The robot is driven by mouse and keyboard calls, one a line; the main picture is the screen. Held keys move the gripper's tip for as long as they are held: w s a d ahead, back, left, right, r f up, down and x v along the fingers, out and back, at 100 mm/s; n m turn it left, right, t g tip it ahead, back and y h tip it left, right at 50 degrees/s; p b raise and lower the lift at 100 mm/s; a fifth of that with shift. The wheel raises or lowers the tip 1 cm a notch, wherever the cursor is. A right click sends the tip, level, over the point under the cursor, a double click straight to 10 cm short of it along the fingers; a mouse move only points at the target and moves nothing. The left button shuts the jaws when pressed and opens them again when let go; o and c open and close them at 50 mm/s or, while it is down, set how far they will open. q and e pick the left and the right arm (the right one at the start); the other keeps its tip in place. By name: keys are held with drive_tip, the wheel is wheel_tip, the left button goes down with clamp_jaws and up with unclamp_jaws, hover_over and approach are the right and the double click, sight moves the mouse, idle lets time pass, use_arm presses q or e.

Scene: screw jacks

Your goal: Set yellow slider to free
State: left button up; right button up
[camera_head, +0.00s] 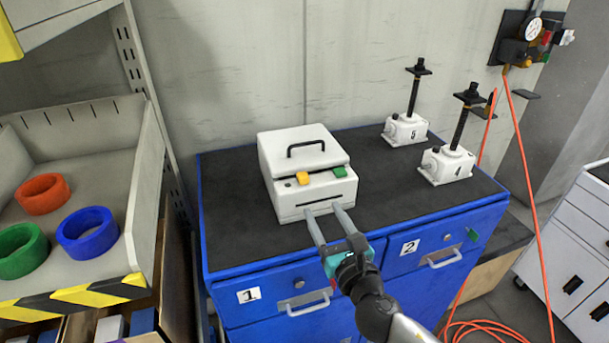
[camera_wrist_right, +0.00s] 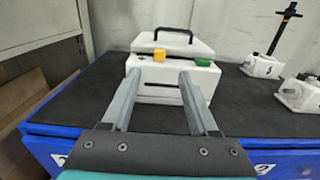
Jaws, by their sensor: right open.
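The yellow slider (camera_head: 303,178) is a small block on the front top edge of a white box (camera_head: 300,209), to the left of a green block (camera_head: 340,171). In the right wrist view the yellow slider (camera_wrist_right: 159,55) shows above and between my fingers, with the green block (camera_wrist_right: 203,62) to its right. My right gripper (camera_head: 323,209) is open, its two grey fingers pointing at the front of the box, below the slider. Nothing is between the fingers. I cannot tell whether the fingertips touch the box. My left gripper is not in view.
The white box has a black handle (camera_head: 306,146) on its lid and stands on a blue cabinet's dark top (camera_head: 235,215). Two screw jacks (camera_head: 405,128) (camera_head: 447,163) stand to the right. A bin with coloured rings (camera_head: 88,232) is at left. An orange hose (camera_head: 529,190) hangs at right.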

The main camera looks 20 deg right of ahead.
sight(305, 179)
drive_tip(key=w, duration=1.2)
drive_tip(key=shift+w+a, duration=0.25)
clamp_jaws()
drive_tip(key=shift+f, duration=0.1)
idle(0.9)
